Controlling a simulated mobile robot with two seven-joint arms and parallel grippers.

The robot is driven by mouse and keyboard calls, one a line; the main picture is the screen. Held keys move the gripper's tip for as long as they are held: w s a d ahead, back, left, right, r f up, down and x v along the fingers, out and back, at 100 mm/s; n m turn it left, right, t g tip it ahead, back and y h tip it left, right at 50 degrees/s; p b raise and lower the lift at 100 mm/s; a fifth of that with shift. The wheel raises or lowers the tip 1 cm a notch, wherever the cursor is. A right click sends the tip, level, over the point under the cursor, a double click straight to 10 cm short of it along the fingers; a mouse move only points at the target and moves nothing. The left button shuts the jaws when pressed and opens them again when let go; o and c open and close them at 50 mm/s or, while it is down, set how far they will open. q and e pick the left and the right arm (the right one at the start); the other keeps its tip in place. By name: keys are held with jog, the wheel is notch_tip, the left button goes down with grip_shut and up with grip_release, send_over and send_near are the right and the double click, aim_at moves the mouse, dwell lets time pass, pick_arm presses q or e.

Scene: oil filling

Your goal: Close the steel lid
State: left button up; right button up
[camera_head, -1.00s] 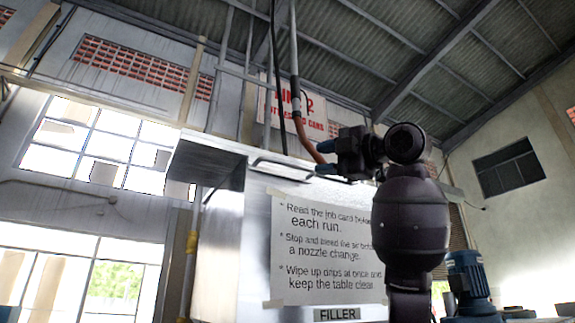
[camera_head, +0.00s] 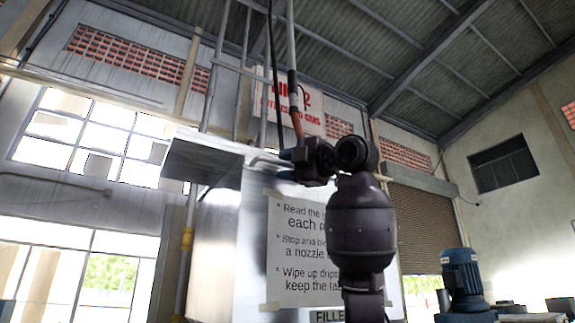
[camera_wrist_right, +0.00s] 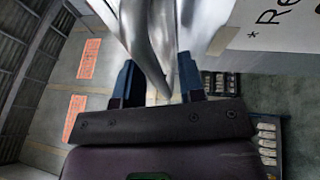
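The steel lid (camera_head: 205,157) is the grey plate on top of the filler cabinet; its edge juts out to the left and its underside shows. A steel bar handle (camera_head: 264,158) runs along the cabinet's top front. My right gripper (camera_head: 287,160) is at the handle's right end and hides part of it. In the right wrist view the blue fingers of my right gripper (camera_wrist_right: 162,82) stand apart, with a steel bar (camera_wrist_right: 153,45) between them. Narrow gaps seem to show beside the bar, so the gripper looks open around it. My left gripper is not in view.
The filler cabinet (camera_head: 218,245) carries a paper notice (camera_head: 300,225) on its front, partly hidden by my right arm. Pipes and hoses (camera_head: 292,75) rise above the cabinet. A blue motor (camera_head: 462,275) stands at the lower right.

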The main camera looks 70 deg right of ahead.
grip_shut()
